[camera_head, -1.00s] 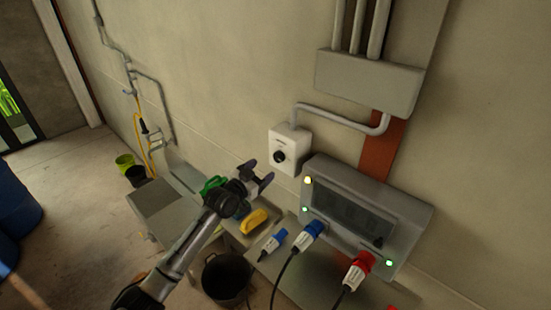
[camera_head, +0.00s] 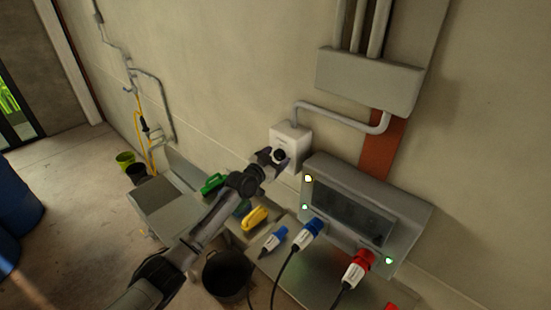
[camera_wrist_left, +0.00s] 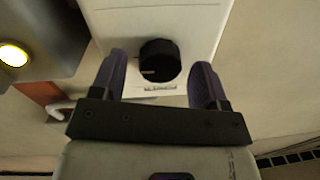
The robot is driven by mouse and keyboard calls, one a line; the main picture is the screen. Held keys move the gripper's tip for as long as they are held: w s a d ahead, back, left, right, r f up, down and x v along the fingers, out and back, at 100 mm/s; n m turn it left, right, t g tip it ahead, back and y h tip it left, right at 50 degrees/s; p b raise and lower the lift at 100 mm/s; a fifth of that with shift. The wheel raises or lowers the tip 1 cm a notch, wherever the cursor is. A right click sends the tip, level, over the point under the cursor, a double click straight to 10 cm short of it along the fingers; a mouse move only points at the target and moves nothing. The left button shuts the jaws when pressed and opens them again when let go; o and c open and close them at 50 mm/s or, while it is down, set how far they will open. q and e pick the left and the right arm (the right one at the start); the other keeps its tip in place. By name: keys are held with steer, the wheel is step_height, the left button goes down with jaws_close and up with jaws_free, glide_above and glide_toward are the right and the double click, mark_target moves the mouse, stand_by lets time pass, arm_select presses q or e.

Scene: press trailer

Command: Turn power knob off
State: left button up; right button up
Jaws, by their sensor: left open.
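The black power knob (camera_head: 279,155) sits on the front of a white switch box (camera_head: 296,139) fixed to the wall. In the left wrist view the knob (camera_wrist_left: 160,60) is round, with a pale mark at its left side, on the white box face (camera_wrist_left: 190,20). My left gripper (camera_head: 272,157) is at the knob in the head view. In the wrist view its open fingers (camera_wrist_left: 157,78) stand on either side of the knob, with gaps on both sides. I cannot tell how far the fingertips reach along it. My right gripper is not in view.
A grey panel (camera_head: 412,225) with lit lamps is right of the box; one yellow lamp (camera_wrist_left: 13,55) shows in the wrist view. Blue plugs (camera_head: 308,233) and a red plug (camera_head: 359,269) are below. A yellow item (camera_head: 254,218) and black bucket (camera_head: 226,277) are under my arm.

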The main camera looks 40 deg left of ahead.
arm_select(q)
steer(key=shift+c, duration=0.3)
steer(key=c, duration=0.9)
steer(key=shift+o, duration=0.2)
steer(key=n, duration=0.9)
steer(key=shift+a+r+g+p, duration=0.1)
steer(key=shift+g+p, duration=0.2)
steer(key=shift+p, duration=0.05)
steer(key=n+h+p, duration=0.1)
steer(key=n, duration=0.5)
steer(key=shift+a+n, duration=0.1)
steer(key=shift+n, duration=0.8)
